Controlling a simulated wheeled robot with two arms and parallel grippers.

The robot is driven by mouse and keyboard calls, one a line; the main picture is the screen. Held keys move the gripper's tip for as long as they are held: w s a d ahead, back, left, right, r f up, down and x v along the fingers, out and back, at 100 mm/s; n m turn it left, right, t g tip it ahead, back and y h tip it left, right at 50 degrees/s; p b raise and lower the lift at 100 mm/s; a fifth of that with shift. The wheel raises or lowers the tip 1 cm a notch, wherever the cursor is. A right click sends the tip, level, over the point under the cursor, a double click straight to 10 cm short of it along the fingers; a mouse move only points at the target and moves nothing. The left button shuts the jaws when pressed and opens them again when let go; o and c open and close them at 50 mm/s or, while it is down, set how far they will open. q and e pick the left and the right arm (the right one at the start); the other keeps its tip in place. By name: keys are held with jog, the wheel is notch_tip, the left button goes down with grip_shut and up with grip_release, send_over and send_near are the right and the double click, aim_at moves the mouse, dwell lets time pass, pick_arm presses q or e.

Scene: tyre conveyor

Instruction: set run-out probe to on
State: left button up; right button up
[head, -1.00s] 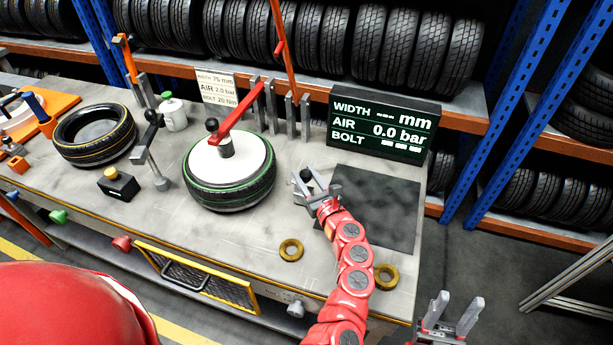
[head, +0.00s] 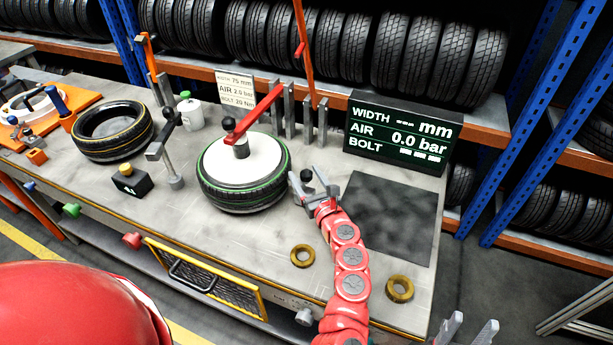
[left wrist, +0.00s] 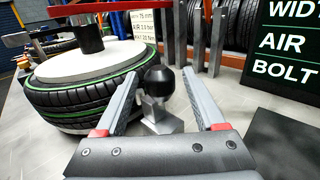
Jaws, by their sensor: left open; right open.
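A black ball knob (left wrist: 157,80) on a small grey base, seemingly the run-out probe, stands just right of the green-striped tyre (left wrist: 85,95). It also shows in the head view (head: 307,175). My left gripper (left wrist: 160,78) is open, with one finger on each side of the knob; whether they touch it I cannot tell. In the head view, my left gripper (head: 309,180) is beside the tyre's right side, partly hiding the probe's base. My right gripper (head: 470,328) is open and empty at the bottom right, beyond the bench.
A red arm (head: 254,113) reaches over the tyre's white disc. A grey post with black knobs (head: 168,150) stands left of the tyre. The display (head: 402,130) reads AIR 0.0 bar. Two brass rings (head: 303,255) lie in front. A dark mat (head: 390,218) lies right.

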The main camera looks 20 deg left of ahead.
pick_arm(q)
jog(key=shift+s+d+f, duration=0.1)
jog(key=shift+s+d, duration=0.1)
jog(key=b+v, duration=0.4)
jog(key=v, duration=1.2)
jog(key=shift+s+d+b, duration=0.3)
jog(key=shift+b, duration=0.05)
